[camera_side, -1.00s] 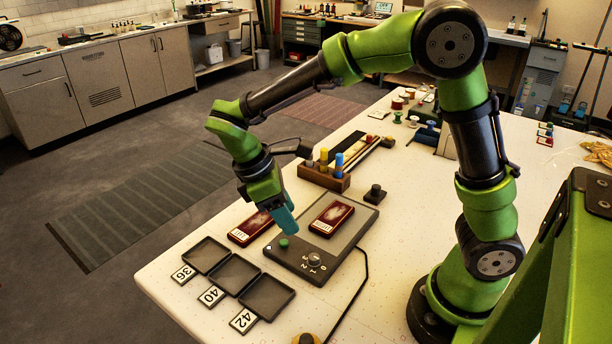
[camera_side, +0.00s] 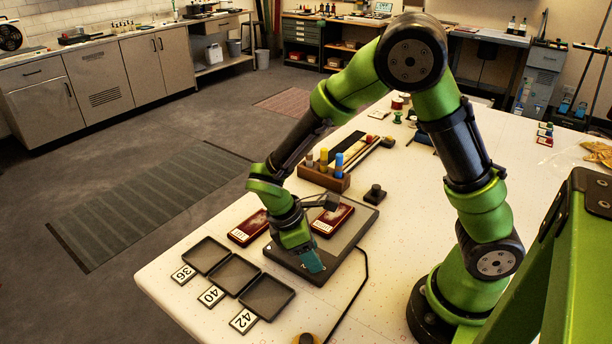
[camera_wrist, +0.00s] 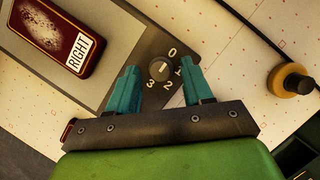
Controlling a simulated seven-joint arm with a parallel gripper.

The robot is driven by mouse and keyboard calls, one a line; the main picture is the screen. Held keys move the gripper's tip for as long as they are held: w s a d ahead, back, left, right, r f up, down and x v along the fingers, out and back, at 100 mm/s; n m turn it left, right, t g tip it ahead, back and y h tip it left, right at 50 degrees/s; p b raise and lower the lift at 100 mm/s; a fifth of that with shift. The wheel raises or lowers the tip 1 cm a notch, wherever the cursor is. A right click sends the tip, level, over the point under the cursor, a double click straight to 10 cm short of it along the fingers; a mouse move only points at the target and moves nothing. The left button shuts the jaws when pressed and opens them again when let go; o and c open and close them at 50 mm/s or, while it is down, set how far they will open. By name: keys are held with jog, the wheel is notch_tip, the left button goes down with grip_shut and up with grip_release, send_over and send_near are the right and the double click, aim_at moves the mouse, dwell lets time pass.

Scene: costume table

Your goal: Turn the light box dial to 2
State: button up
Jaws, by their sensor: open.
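The light box (camera_side: 345,250) lies flat on the white table, with a dark front strip and a paler panel. Its dial (camera_wrist: 158,68) shows between my gripper's fingers in the wrist view, with the numbers 0, 1, 2 and 3 around its right and lower side. A short light mark shows on the dial, but I cannot tell surely which number it points at. My gripper (camera_side: 312,264) is open over the dial, its teal fingers on either side of it; contact is not clear. In the side view the gripper hides the dial.
A red card marked RIGHT (camera_wrist: 62,38) lies on the panel; another red card (camera_side: 248,227) lies left of the box. Dark trays (camera_side: 268,297) stand in front left. A black knob (camera_side: 375,194) and wooden holder (camera_side: 323,178) stand behind.

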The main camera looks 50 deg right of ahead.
grip_shut()
